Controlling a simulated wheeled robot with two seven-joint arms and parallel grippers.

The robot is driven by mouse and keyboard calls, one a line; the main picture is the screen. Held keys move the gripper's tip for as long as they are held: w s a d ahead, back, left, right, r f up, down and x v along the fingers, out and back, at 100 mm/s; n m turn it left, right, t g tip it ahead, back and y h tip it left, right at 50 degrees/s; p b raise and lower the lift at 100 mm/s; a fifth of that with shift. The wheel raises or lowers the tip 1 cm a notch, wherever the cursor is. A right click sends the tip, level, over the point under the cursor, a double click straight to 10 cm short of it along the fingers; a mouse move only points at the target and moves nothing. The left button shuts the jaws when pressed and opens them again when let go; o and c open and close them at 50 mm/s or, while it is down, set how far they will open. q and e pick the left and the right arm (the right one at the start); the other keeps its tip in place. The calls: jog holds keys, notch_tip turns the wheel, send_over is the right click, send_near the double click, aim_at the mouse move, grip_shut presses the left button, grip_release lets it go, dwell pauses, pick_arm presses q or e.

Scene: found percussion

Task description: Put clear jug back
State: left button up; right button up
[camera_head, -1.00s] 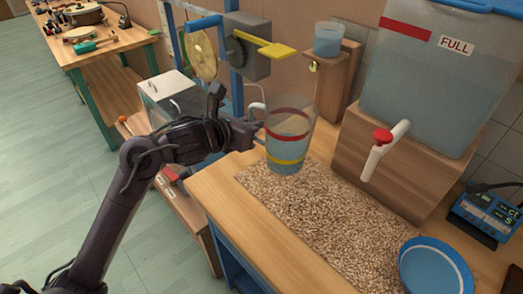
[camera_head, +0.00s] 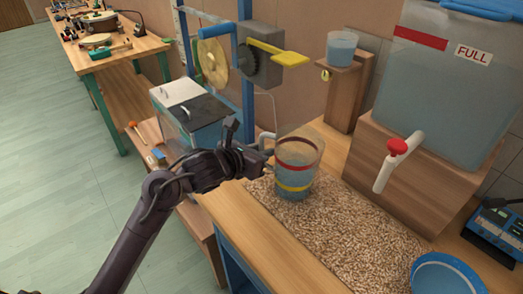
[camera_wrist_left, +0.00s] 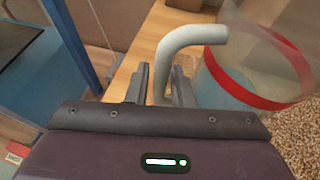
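The clear jug (camera_head: 297,167) has a red band above a yellow band, a white handle and bluish liquid inside. It is upright at the far left part of the tan pebbly mat (camera_head: 345,235), with its base seeming to rest there. My left gripper (camera_head: 264,161) is at the jug's left side. In the left wrist view, its fingers (camera_wrist_left: 160,88) stand close on either side of the white handle (camera_wrist_left: 164,62), and the jug's clear wall and red band (camera_wrist_left: 262,92) show at the right. My right gripper is not in view.
A large FULL tank (camera_head: 440,80) with a red-topped tap (camera_head: 390,158) stands on a wooden block at right. A blue dish (camera_head: 445,275) lies at the near right. A small blue cup (camera_head: 341,47) sits on a wooden stand behind. The mat's middle is clear.

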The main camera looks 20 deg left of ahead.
pick_arm(q)
jog(key=shift+o, duration=1.1)
jog(key=shift+r, duration=0.2)
jog(key=v, duration=1.2)
jog(key=shift+s+f, duration=0.1)
jog(key=shift+s, duration=0.05)
